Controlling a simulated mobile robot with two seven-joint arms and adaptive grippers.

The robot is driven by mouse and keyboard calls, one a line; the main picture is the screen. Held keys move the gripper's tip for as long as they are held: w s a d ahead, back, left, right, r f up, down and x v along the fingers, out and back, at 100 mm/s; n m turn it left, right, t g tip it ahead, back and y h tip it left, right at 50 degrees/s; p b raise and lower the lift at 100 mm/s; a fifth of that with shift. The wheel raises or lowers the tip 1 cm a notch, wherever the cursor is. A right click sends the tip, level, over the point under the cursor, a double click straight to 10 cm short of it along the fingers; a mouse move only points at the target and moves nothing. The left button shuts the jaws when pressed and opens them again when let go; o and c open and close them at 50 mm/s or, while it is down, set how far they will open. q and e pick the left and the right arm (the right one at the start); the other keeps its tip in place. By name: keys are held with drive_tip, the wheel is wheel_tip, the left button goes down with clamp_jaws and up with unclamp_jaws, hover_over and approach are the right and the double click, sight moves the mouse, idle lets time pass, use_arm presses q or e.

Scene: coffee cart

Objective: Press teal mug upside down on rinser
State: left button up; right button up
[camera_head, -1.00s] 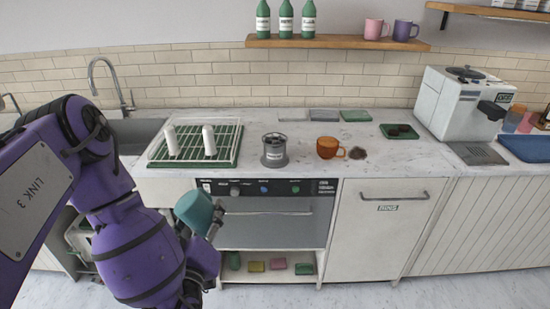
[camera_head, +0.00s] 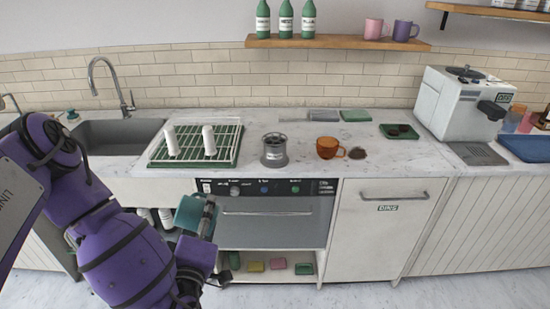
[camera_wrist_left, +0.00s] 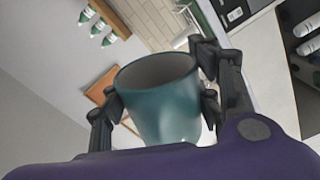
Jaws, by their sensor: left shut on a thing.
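The teal mug (camera_head: 188,215) is held in my left gripper (camera_head: 208,214), in front of the counter and below its top, left of the oven front. In the left wrist view the mug (camera_wrist_left: 163,100) sits between the two fingers of the gripper (camera_wrist_left: 160,98), its open rim toward the top of the picture. My right gripper is not in view.
The sink (camera_head: 118,137) is at left. The counter's front edge lies between mug and rinser.

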use_arm(q)
drive_tip(key=n, duration=0.3)
drive_tip(key=shift+a+n, duration=0.25)
drive_tip(key=shift+n, duration=0.75)
drive_tip(key=shift+d, duration=0.15)
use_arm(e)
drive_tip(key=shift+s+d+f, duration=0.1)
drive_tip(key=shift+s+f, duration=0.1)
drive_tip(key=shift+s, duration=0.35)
use_arm(q)
drive_tip(key=n, duration=0.4)
drive_tip(key=shift+s+n, duration=0.1)
drive_tip(key=shift+n, duration=0.9)
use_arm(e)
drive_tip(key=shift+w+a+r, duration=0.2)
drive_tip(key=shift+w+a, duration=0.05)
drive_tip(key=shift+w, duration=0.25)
